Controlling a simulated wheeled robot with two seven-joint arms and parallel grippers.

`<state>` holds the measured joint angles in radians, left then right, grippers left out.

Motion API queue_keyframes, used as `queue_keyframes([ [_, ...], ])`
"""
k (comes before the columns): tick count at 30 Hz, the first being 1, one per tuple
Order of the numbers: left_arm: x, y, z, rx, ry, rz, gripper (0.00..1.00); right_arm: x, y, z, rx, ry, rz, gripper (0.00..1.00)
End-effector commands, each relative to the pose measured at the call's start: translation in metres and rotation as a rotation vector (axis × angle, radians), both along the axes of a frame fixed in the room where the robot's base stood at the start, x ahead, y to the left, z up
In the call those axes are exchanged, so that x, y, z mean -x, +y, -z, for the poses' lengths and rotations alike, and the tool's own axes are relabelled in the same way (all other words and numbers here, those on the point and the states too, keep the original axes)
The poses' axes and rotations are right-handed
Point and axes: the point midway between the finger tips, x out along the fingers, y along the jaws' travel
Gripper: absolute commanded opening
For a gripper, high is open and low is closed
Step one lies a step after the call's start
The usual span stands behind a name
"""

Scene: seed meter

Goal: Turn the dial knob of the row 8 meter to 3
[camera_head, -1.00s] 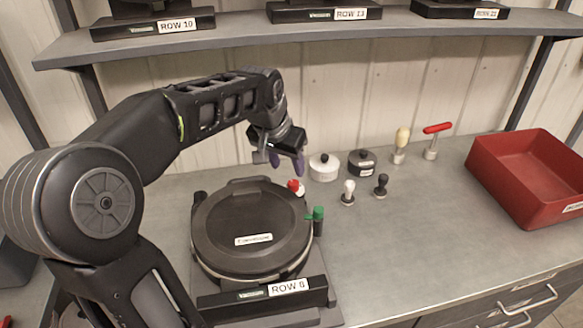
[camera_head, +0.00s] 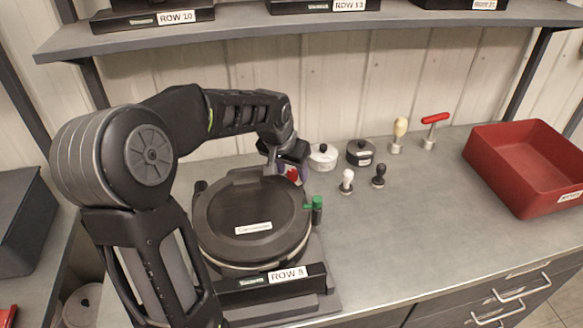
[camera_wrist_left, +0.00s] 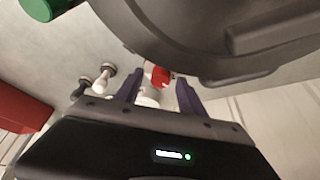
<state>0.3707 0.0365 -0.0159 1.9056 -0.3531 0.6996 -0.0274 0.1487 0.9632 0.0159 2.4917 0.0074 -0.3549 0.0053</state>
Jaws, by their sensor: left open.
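The row 8 meter (camera_head: 252,215) is a black round housing with a lid, on a base labelled ROW 8 (camera_head: 287,274). A small red knob (camera_head: 293,174) sits at its back right, partly hidden by my left gripper (camera_head: 284,170). A green handle (camera_head: 317,204) stands at the meter's right side. In the left wrist view, my left gripper (camera_wrist_left: 159,90) is open, with its purple fingers apart. The red knob (camera_wrist_left: 160,76) appears between and just beyond the fingertips, beside the dark housing (camera_wrist_left: 215,35); I cannot tell whether they touch. My right gripper is not in view.
White (camera_head: 322,158) and black (camera_head: 360,153) round pots, small white (camera_head: 346,182) and black (camera_head: 379,176) knobs, a cream-handled tool (camera_head: 399,135) and a red T-handle (camera_head: 435,119) stand behind right. A red bin (camera_head: 520,168) is at right. The shelf (camera_head: 240,33) is overhead.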

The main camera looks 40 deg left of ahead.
Motion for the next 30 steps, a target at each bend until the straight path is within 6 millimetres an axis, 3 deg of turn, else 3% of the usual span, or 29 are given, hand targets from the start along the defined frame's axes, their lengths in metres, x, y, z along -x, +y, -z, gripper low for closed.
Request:
queue_keyframes([
  [7,-0.0003,0.0004,0.0007,0.000,-0.001,0.000,0.47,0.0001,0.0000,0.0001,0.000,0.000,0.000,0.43],
  [24,-0.0004,0.0003,0.0003,0.000,-0.001,0.000,0.00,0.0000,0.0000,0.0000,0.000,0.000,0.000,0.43],
  [30,-0.0003,0.0003,0.0002,0.000,-0.001,0.000,0.00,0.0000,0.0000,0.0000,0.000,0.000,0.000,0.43],
])
